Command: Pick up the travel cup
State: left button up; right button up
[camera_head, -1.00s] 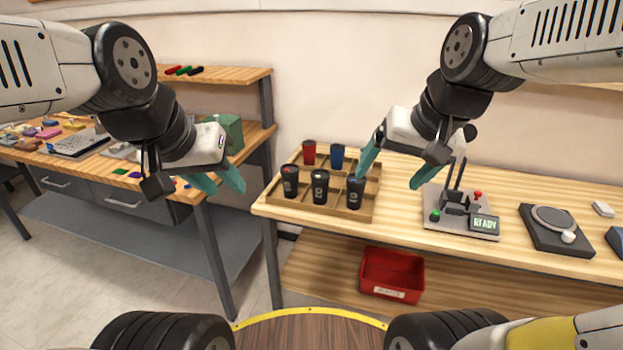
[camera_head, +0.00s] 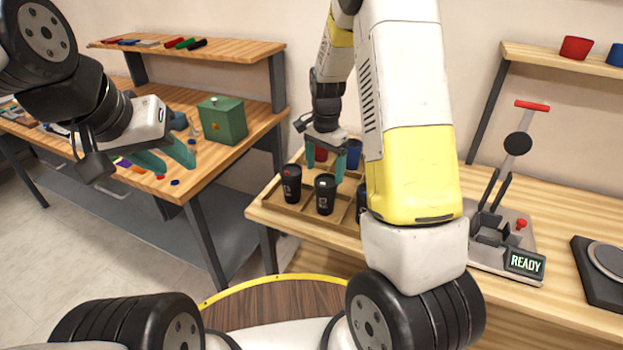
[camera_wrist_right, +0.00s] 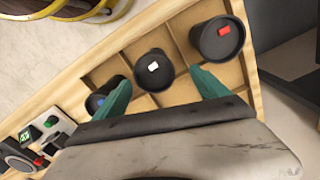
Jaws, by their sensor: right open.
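Several travel cups stand upright in a wooden divided tray (camera_head: 291,212). The front row is black: a left cup (camera_head: 291,184), a middle cup (camera_head: 325,194) and a right cup mostly hidden by my right arm. A red cup (camera_head: 320,154) and a blue cup (camera_head: 353,154) stand behind. In the right wrist view the black lids carry a red mark (camera_wrist_right: 218,40), a white mark (camera_wrist_right: 153,68) and a blue mark (camera_wrist_right: 98,102). My right gripper (camera_wrist_right: 160,88) is open and empty above the tray, fingertips either side of the white-marked cup's line. My left gripper (camera_head: 178,162) is open and empty, far left.
A laser marker with a lever (camera_head: 508,215) and a READY display stands right of the tray. A dark scale-like device (camera_head: 603,268) lies further right. A green box (camera_head: 222,120) stands on the left bench. A shelf (camera_head: 550,65) holds red and blue cups.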

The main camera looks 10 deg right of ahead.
aim_at(326, 183)
jog(key=f, duration=0.7)
jog(key=shift+s+d+f, duration=0.15)
jog(key=shift+s+d, duration=0.1)
jog(key=shift+s, duration=0.15)
jog(key=shift+c, duration=0.2)
jog(key=c, duration=0.8)
